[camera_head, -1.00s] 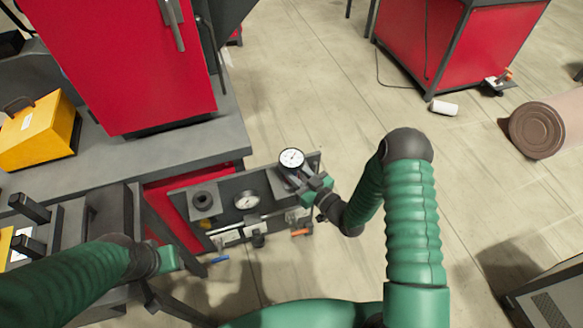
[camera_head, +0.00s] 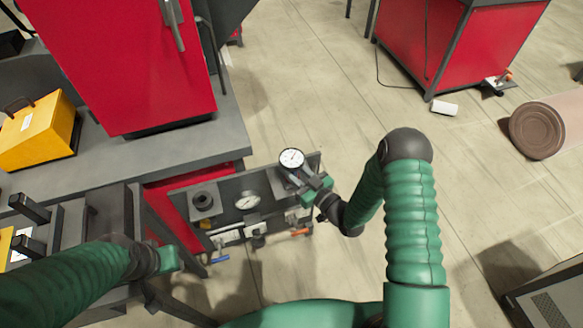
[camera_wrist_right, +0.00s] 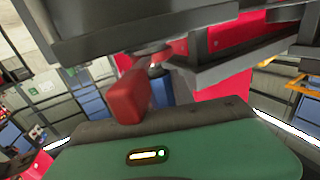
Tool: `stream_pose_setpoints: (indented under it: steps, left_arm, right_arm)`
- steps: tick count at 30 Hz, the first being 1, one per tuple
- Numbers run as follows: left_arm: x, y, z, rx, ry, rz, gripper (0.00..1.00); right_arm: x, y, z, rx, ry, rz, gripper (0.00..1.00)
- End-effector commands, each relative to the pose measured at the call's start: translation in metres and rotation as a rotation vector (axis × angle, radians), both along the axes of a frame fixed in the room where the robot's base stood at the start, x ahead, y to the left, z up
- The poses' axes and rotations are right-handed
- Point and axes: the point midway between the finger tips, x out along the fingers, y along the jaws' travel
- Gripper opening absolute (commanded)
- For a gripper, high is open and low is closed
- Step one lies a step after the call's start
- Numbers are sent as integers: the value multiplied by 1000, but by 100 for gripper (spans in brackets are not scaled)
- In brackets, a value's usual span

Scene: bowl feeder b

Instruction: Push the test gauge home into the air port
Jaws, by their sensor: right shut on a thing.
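The test gauge (camera_head: 292,158), with a round white dial and dark rim, is at the right end of the dark panel (camera_head: 180,188). My right gripper (camera_head: 305,181) is shut on it from the lower right, at its dark mount. The air port cannot be made out; the gauge and gripper cover that part of the panel, so I cannot tell how deep the gauge sits. In the right wrist view, my green gripper housing (camera_wrist_right: 180,155) fills the bottom and the gauge dial does not show. My left gripper (camera_head: 168,259) is at lower left, its fingers unclear.
A grey bench (camera_head: 200,142) with a red cabinet (camera_head: 130,60) stands behind. Open floor (camera_head: 310,90) lies to the right.

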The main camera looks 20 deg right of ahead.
Motion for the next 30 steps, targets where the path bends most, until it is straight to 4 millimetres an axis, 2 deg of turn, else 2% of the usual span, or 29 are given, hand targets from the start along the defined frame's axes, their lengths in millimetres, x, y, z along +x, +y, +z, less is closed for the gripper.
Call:
stream_pose_setpoints:
  steps: [5, 18, 30]
  left_arm:
    - [0, 0, 2, 0, 0, 0, 36]
    - [0, 0, 18, 0, 0, 0, 36]
    - [0, 0, 17, 0, 0, 0, 36]
  right_arm:
    - [-1, 0, 2, 0, 2, 0, 0]
    - [0, 0, 23, 0, -1, 0, 0]
    - [-3, 0, 27, 1, -1, -23, 0]
